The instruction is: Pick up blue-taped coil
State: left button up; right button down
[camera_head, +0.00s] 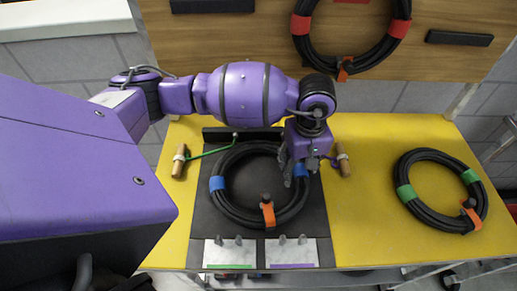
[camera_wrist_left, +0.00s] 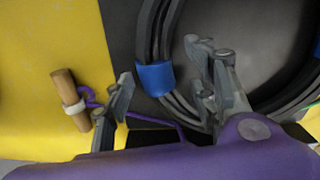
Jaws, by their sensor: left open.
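The blue-taped coil (camera_head: 226,203) is a black cable loop lying flat on a dark mat (camera_head: 210,245) on the yellow table. It has a blue tape band on its left side (camera_head: 217,183) and one on its right, plus an orange strap (camera_head: 268,213) in front. My left gripper (camera_head: 301,170) is over the coil's right side and partly hides it. In the left wrist view, the open left gripper (camera_wrist_left: 165,80) has its fingers apart, with a blue tape band (camera_wrist_left: 154,78) between them in the picture. Contact cannot be told. My right gripper is out of view.
A green-taped coil (camera_head: 407,205) lies on the yellow table (camera_head: 360,235) at right. A red-taped coil (camera_head: 301,45) hangs on the wooden board behind. Wooden handles (camera_head: 179,162) (camera_head: 343,160) with green and purple cords flank the mat. Two white labelled plates are at the front.

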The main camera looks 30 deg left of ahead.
pick_arm(q)
jog(key=shift+f, duration=0.6)
grip_shut()
jog(key=shift+r, duration=0.15)
